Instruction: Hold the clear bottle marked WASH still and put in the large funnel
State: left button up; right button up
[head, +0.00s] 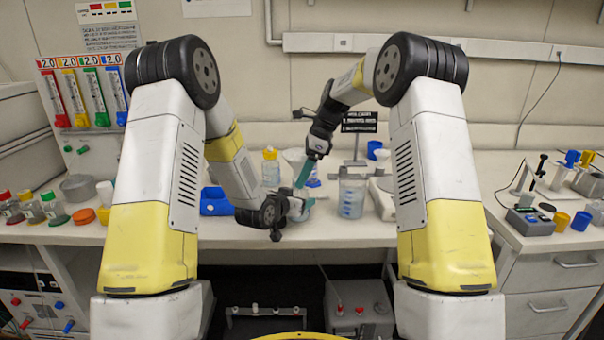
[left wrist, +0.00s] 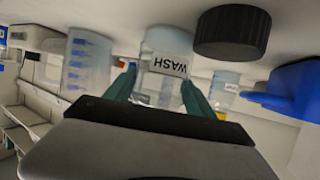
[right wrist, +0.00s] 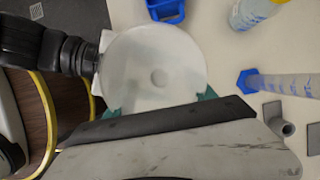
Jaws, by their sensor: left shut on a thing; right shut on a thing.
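The clear bottle marked WASH (left wrist: 165,50) shows in the left wrist view, its label upside down in that picture. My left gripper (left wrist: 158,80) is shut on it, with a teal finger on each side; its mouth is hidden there. In the head view my left gripper (head: 298,206) is low over the bench and mostly hides the bottle. The large white funnel (right wrist: 155,60) shows from above in the right wrist view as a wide round cone. My right gripper (right wrist: 160,104) is shut on it near its edge. I cannot tell whether its stem is inside the bottle.
A black cap (left wrist: 232,33) lies on the bench near the bottle. A graduated cylinder (right wrist: 285,84) stands near the funnel.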

jog(key=shift+f, duration=0.3)
jog(key=o, duration=1.5)
jog(key=shift+r, duration=0.1)
jog(key=v, duration=1.2)
pick_arm(q)
jog(key=o, duration=1.9)
jog(key=shift+o, duration=0.2)
